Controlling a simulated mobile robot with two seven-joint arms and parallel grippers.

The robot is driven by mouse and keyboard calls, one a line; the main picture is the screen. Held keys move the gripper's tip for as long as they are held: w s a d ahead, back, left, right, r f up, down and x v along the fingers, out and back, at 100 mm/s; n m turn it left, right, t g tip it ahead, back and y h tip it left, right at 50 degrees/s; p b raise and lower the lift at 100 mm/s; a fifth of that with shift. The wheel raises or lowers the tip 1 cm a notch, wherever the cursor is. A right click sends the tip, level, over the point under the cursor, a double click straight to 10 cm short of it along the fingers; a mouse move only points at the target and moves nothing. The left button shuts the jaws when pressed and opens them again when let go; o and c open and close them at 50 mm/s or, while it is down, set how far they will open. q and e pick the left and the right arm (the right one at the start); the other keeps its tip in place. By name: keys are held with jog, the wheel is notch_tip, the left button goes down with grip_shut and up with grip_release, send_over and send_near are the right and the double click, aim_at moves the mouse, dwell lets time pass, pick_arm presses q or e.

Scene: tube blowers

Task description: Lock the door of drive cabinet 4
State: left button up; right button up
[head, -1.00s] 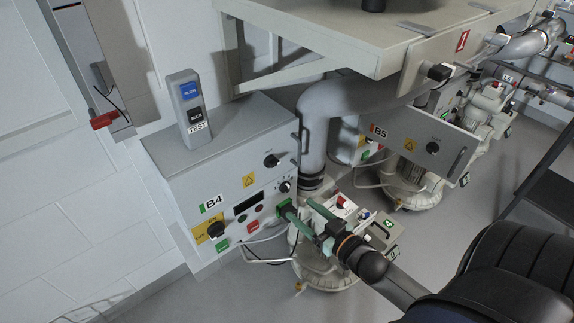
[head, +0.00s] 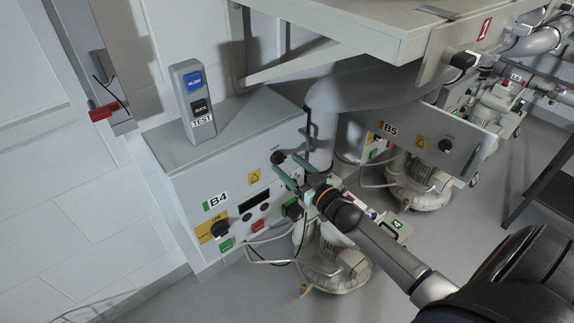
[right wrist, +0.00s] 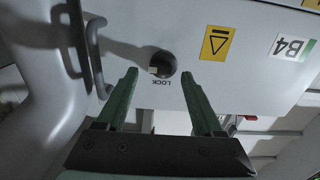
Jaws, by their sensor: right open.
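Drive cabinet 4 (head: 225,160) is the grey box labelled B4 on the left of the head view. Its front looks closed. The dark round lock knob (head: 278,157) is on its upper front; in the right wrist view the knob (right wrist: 162,64) sits beside upside-down LOCK lettering, with a pale bar across it. My right gripper (head: 281,177) is open and empty, just in front of the cabinet and slightly below the knob. In the wrist view its green fingertips (right wrist: 159,75) lie either side of the knob, apparently apart from it. My left gripper is out of view.
A bar handle (right wrist: 97,58) and a thick grey pipe (right wrist: 45,90) stand close beside the knob. A BLOW/SUCK test box (head: 195,97) stands on the cabinet. An open panel marked B5 (head: 425,135) juts out to the right, and a pump (head: 330,265) stands below.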

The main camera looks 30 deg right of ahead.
jog(key=shift+w, duration=0.7)
grip_shut()
